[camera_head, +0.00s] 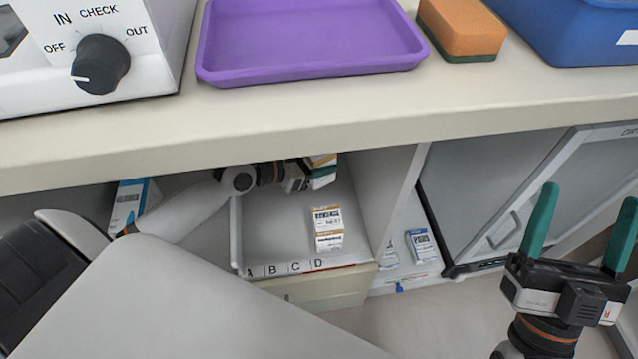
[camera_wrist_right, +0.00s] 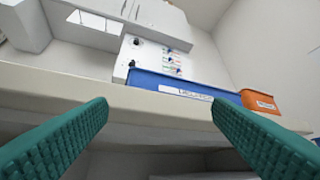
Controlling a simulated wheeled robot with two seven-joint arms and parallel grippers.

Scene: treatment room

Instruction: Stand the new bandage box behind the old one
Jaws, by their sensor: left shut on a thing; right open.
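The old bandage box (camera_head: 327,220), white with a brown band and dark print, stands at the front of the open drawer, behind the letter D. My left gripper (camera_head: 321,177) reaches under the counter and is shut on the new bandage box (camera_head: 321,160). That box is above the drawer, further back than the old one. The counter edge and the teal fingers hide much of it, so its tilt and gap to the drawer floor cannot be told. My right gripper (camera_head: 580,232) is open and empty at the right; its fingers also show in the right wrist view (camera_wrist_right: 160,135).
The counter (camera_head: 300,112) overhangs the drawer (camera_head: 262,225), labelled A to D. On it are a purple tray (camera_head: 310,70), an orange sponge (camera_head: 462,28) and a blue bin (camera_head: 570,40). More small boxes (camera_head: 422,245) stand right of the drawer. Lanes A to C look clear in front.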

